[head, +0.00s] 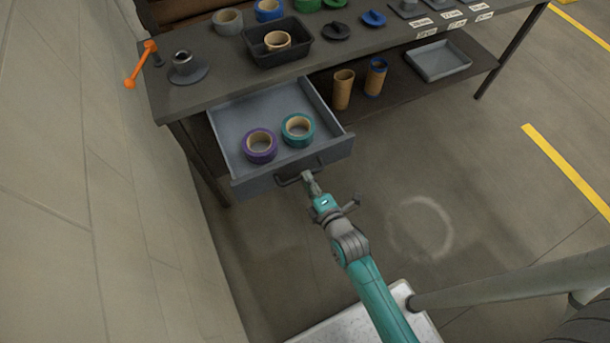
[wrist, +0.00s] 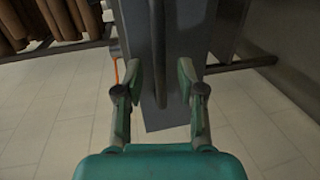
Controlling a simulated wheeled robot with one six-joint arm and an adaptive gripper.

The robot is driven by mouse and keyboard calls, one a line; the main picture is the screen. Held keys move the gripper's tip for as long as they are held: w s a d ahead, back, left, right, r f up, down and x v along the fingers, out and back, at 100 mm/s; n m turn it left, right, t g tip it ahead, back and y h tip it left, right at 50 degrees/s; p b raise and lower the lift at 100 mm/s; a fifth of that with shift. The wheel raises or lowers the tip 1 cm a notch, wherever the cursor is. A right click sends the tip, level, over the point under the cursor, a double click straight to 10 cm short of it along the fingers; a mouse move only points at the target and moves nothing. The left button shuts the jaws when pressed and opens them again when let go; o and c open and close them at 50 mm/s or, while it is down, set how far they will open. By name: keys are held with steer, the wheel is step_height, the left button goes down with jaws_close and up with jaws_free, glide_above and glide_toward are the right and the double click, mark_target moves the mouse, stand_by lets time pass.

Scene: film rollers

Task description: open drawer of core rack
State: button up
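The grey drawer (head: 240,187) under the dark workbench is pulled well out. A purple-edged tape roll (head: 260,146) and a teal-edged tape roll (head: 298,130) lie inside it. The dark bar handle (head: 300,174) is on the drawer front. My gripper (head: 309,180) is at the right part of the handle. In the wrist view the drawer front (wrist: 176,118) fills the middle, with the handle (wrist: 158,60) between my gripper's fingers (wrist: 160,85). The fingers are apart, with a gap on each side of the handle.
The bench top (head: 215,83) holds a black tray (head: 277,44), tape rolls and a metal spindle (head: 184,64). Brown cores (head: 343,90) and a grey tray (head: 438,61) are on the lower shelf. A pale wall (head: 80,190) stands close on the left.

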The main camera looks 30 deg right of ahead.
steer(key=v, duration=0.8)
steer(key=shift+s, duration=0.4)
steer(key=s+r+m, duration=0.7)
steer(key=s+m, duration=0.2)
steer(key=s, duration=0.3)
steer(key=s+r+m, duration=0.6)
steer(key=s+m, duration=0.3)
steer(key=s, duration=0.3)
steer(key=shift+s+a+r+g, duration=0.3)
steer(key=shift+r+g, duration=0.1)
